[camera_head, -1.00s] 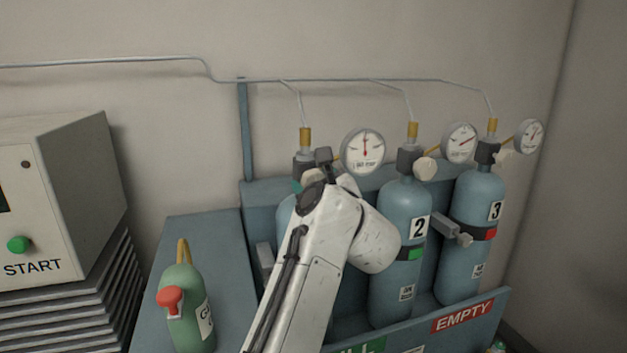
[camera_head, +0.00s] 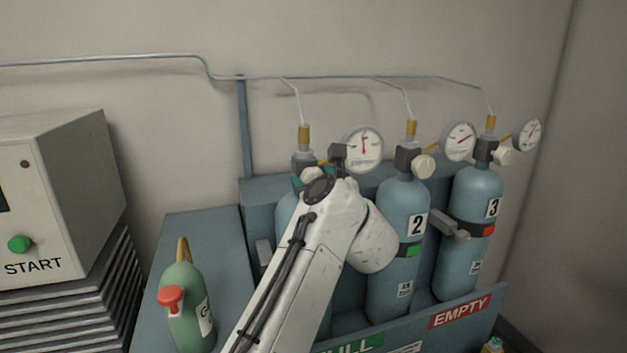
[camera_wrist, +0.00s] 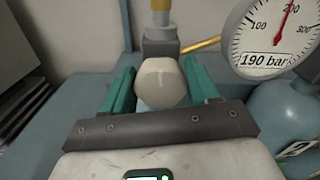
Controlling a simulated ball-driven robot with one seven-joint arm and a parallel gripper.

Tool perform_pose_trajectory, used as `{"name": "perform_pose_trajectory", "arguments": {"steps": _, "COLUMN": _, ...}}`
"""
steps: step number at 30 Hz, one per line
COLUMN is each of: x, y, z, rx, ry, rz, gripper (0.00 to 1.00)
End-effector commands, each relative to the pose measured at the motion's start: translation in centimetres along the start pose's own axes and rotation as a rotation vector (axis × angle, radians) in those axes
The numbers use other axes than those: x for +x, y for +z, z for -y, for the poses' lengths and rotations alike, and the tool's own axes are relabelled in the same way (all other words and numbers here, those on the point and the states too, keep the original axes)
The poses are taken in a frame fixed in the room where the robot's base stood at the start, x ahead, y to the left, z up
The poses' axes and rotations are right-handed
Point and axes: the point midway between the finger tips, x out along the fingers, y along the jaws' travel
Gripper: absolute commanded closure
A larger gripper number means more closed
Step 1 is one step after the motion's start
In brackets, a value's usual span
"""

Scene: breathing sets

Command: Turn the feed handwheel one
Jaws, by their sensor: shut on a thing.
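The leftmost blue cylinder (camera_head: 286,212) stands in the rack, mostly hidden behind my white arm. Its cream handwheel (camera_wrist: 162,82) shows in the wrist view, in front of the grey valve block (camera_wrist: 160,45). My gripper (camera_wrist: 162,88) has its two green fingers on either side of the handwheel and is shut on it. In the head view the handwheel (camera_head: 311,174) is partly covered by my wrist. The gauge (camera_wrist: 278,35) beside it reads 190 bar, with its red needle near 200.
Cylinders 2 (camera_head: 402,210) and 3 (camera_head: 474,205), each with a gauge and handwheel, stand to the right. A green bottle with a red knob (camera_head: 187,310) and a START cabinet (camera_head: 60,200) are at left. A thin pipe (camera_head: 340,79) runs along the wall above.

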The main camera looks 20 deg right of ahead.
Motion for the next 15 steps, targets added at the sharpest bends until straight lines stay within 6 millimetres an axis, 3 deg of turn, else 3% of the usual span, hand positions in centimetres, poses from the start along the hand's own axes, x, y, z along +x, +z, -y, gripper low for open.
{"name": "perform_pose_trajectory", "arguments": {"steps": 8, "x": 0.02, "y": 0.16, "z": -0.09, "rx": -0.001, "ry": 0.002, "rz": 0.003, "gripper": 0.19}}
{"name": "perform_pose_trajectory", "arguments": {"steps": 15, "x": -0.07, "y": 0.17, "z": -0.04, "rx": -0.001, "ry": 0.0, "rz": 0.003, "gripper": 0.19}}
